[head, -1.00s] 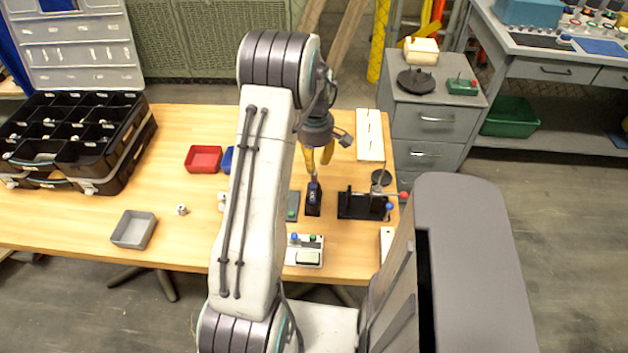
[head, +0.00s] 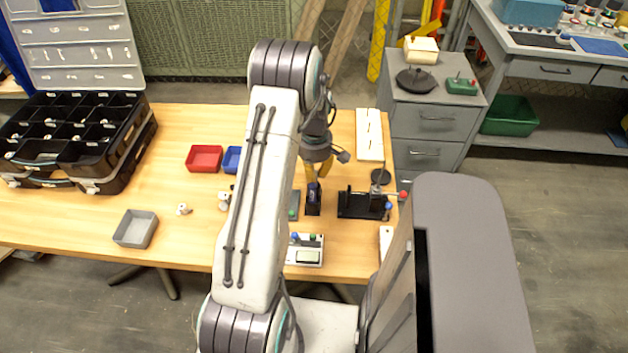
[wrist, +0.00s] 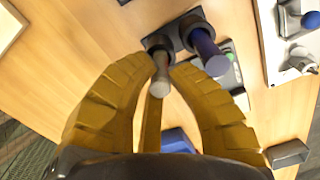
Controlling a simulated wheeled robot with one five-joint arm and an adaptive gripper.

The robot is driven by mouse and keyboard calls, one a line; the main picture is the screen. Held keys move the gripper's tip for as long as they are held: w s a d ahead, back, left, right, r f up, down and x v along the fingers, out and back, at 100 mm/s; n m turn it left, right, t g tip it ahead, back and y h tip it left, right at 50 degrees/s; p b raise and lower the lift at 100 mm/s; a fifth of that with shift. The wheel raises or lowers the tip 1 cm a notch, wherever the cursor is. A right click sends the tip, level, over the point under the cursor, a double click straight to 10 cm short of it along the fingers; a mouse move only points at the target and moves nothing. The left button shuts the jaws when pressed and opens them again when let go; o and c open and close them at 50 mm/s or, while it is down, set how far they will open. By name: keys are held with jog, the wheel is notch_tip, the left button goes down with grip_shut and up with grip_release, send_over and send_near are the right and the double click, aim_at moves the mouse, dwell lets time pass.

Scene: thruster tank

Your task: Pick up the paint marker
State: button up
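A dark stand (head: 313,208) on the wooden table holds two upright pen-like items. In the wrist view, one is a slim grey cylinder (wrist: 160,78) and the other is a thicker blue cylinder (wrist: 207,48); I take the grey one to be the paint marker, but no label shows. My gripper (wrist: 158,72) is open, its yellow fingers on either side of the grey cylinder with gaps between. The blue cylinder is just outside the right finger. In the head view my gripper (head: 317,172) is just above the stand, and its fingers hide the grey cylinder.
A black fixture (head: 362,205) with a red knob stands right of the stand, and a button panel (head: 305,250) in front. Red (head: 204,158) and blue (head: 232,159) bins and a grey tray (head: 135,229) are left. A black organiser (head: 100,150) fills the far left.

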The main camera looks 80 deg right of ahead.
grip_shut()
jog(key=shift+r, duration=0.15)
jog(key=shift+r, duration=0.5)
jog(key=r, duration=0.1)
jog(key=r+b, duration=0.1)
jog(key=r, duration=0.1)
jog(key=shift+s+a, duration=0.15)
jog(key=shift+s, duration=0.05)
jog(key=s+a+r+b, duration=0.1)
jog(key=s+a+r, duration=0.5)
jog(key=s+a, duration=0.1)
jog(key=shift+s+r+b, duration=0.35)
jog(key=shift+s+r, duration=0.05)
jog(key=shift+s, duration=0.35)
jog(key=shift+s+a, duration=0.1)
